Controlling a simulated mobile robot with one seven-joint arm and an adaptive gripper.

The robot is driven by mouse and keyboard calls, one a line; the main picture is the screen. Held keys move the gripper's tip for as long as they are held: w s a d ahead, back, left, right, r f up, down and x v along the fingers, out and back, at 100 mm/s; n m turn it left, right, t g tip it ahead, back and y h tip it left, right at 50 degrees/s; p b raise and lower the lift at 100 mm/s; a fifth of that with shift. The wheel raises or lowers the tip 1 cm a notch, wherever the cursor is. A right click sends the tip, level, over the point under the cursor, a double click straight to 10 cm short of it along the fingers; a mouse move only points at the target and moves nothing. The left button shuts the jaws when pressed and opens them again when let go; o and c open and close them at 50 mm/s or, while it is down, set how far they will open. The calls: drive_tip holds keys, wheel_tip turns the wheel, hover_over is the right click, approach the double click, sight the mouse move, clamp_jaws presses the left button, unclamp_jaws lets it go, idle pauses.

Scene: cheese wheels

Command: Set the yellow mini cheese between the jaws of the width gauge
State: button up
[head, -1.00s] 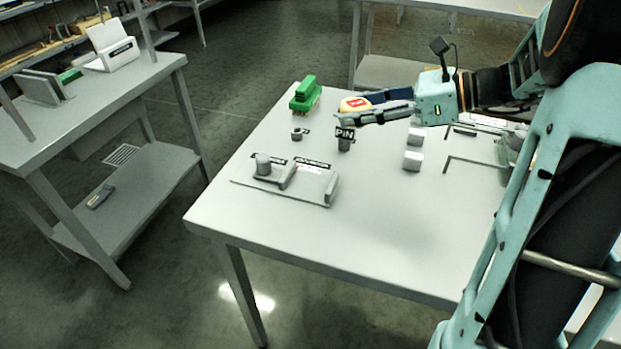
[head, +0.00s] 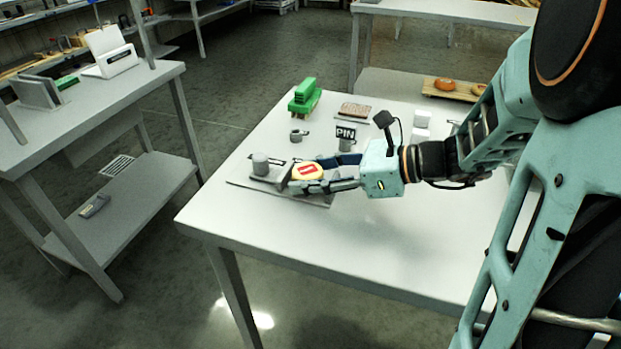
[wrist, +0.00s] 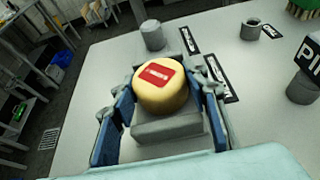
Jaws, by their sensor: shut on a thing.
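The yellow mini cheese (head: 307,172), a short round with a red label on top, is held between the two fingers of my gripper (head: 310,178). In the wrist view the cheese (wrist: 162,90) sits between the blue finger pads. The width gauge (head: 243,184) is a grey plate with a round grey knob (wrist: 152,35) at its far left end. The gripper is over the gauge. A grey jaw block (wrist: 168,128) shows on the near side of the cheese; the far jaw is mostly hidden behind it. I cannot tell whether the cheese touches the plate.
A dark post with a PIN sign (head: 346,135), a small grey ring (head: 298,135) and a green brush (head: 304,95) stand behind the gauge. White blocks (head: 421,126) are at the right. The front of the table (head: 300,240) is clear.

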drive_tip(key=shift+f, duration=0.15)
drive_tip(key=o, duration=1.3)
drive_tip(key=shift+d+r, duration=0.2)
drive_tip(key=shift+r, duration=0.15)
drive_tip(key=p+v, duration=0.2)
drive_tip(key=v, duration=0.9)
drive_tip(key=shift+s+d+p, duration=0.15)
drive_tip(key=shift+d+p, duration=0.15)
drive_tip(key=shift+p, duration=0.1)
